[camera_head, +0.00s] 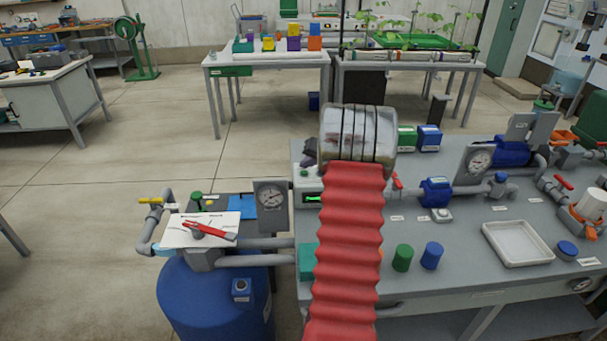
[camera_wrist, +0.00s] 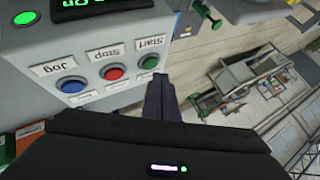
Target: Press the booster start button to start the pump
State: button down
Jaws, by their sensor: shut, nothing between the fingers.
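The control box (camera_wrist: 35,60) shows in the wrist view, upside down, with three buttons in a row. The green button (camera_wrist: 148,63) is labelled Start, the red button (camera_wrist: 114,72) Stop and the blue button (camera_wrist: 72,86) Jog. My gripper (camera_wrist: 160,82) is shut and empty, its fingertips right by the Start button; I cannot tell whether they touch it. A lit green display (camera_wrist: 95,3) is cut off at the top edge. In the head view the box (camera_head: 308,200) is mostly hidden behind my red-sleeved arm, and my gripper is hidden there.
The skid bench (camera_head: 460,270) carries a blue pump (camera_head: 437,190), gauges, pipes and a white tray (camera_head: 517,243). A green cap (camera_head: 403,257) and a blue cap (camera_head: 432,255) stand right of my arm. A blue barrel (camera_head: 215,300) stands left of the bench.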

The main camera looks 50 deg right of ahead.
aim_at(306, 174)
jog(key=shift+r, duration=0.1)
jog(key=shift+r, duration=2.4)
